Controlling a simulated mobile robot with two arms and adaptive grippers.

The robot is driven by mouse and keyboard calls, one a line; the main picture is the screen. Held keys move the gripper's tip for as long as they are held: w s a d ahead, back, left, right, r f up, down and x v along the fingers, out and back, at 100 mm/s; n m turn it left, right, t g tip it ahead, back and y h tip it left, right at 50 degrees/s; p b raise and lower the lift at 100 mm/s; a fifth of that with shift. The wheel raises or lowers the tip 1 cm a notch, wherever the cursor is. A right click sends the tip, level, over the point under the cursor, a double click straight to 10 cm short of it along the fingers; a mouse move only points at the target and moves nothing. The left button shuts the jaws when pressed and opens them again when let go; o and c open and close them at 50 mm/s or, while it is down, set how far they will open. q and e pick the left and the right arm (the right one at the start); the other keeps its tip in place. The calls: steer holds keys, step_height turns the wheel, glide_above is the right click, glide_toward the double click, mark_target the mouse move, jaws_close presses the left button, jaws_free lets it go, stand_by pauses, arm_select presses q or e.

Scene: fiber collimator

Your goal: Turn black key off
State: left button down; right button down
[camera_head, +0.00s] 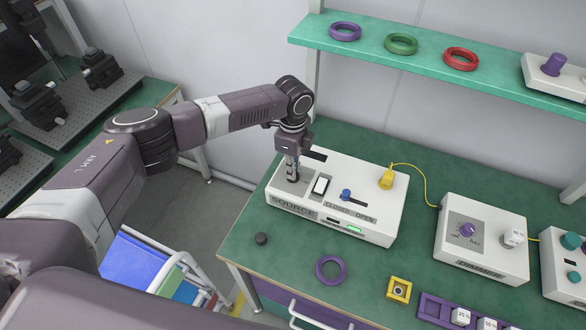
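The white box labelled SOURCE (384,203) stands on the green table. It has a white rocker switch (320,186), a blue slider (346,194) by the words CLOSED and OPEN, and a lit green indicator (354,229). My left gripper (292,175) points down onto the left part of the box's top. Its fingertips are at a small dark round spot there, and I cannot tell whether they touch or grip anything. The black key cannot be made out; the gripper may hide it. My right gripper is not in view.
A yellow connector (386,179) with a yellow cable sits on the box's right side. A second white box (483,262) stands to the right. A black cap (262,239), a purple ring (331,269) and a yellow block (399,290) lie in front. A green shelf (410,62) hangs behind.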

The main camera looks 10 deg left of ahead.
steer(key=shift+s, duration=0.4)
arm_select(q)
steer(key=shift+r, duration=0.1)
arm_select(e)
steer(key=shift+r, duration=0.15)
arm_select(q)
steer(key=n+p, duration=0.3)
steer(key=n, duration=0.1)
steer(key=shift+d+r+n, duration=0.1)
steer(key=shift+n, duration=0.3)
steer(key=n+p, duration=0.3)
steer(key=n, duration=0.2)
steer(key=n+p, duration=0.2)
steer(key=n, duration=0.3)
steer(key=shift+n+p, duration=0.85)
steer(key=shift+n, duration=0.75)
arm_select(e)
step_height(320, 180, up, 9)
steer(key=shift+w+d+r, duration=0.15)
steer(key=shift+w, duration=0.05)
arm_select(q)
steer(key=shift+w, duration=0.1)
steer(key=c, duration=2.1)
jaws_free()
